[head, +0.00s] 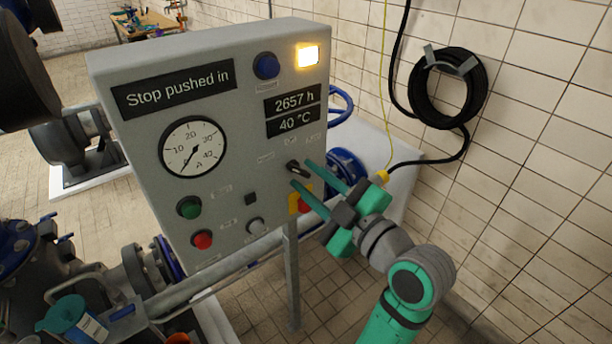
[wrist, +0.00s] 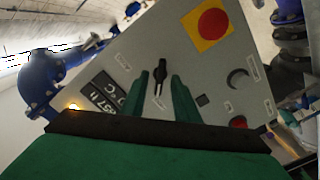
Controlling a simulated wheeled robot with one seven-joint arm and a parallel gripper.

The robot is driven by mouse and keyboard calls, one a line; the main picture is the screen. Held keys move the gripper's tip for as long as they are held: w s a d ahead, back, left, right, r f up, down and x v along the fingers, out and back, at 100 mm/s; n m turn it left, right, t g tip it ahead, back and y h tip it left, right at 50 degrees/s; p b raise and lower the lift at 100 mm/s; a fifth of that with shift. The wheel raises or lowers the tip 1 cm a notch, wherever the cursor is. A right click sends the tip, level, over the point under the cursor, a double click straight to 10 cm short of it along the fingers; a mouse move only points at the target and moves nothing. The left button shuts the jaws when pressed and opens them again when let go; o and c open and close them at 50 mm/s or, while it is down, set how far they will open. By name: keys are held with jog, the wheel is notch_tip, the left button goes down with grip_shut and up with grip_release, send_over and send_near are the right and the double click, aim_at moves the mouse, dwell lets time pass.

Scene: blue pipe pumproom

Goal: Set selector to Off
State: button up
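The selector (head: 294,166) is a small black knob on the right side of the grey control panel (head: 130,140). In the head view its handle slants from upper left to lower right. It also shows in the wrist view (wrist: 160,70), pointing along the picture's vertical. Small labels surround it, too small to read. My gripper (head: 301,173) has two green fingers, open and pointing at the panel. In the wrist view the fingertips (wrist: 160,80) lie on either side of the knob, with gaps showing. I cannot tell whether they reach its depth.
A red stop button (head: 303,205) on a yellow plate sits just below my fingers, partly hidden. The display (head: 178,88) reads "Stop pushed in". A lamp (head: 307,55) glows yellow. Green (head: 189,207) and red (head: 202,239) buttons are lower left. A tiled wall (head: 540,120) stands right.

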jog(key=shift+w+a, duration=0.45)
jog(key=shift+w, duration=0.1)
grip_shut()
jog(key=shift+m, duration=0.3)
jog(key=m, duration=0.4)
jog(key=shift+m, duration=2)
jog(key=shift+f, duration=0.1)
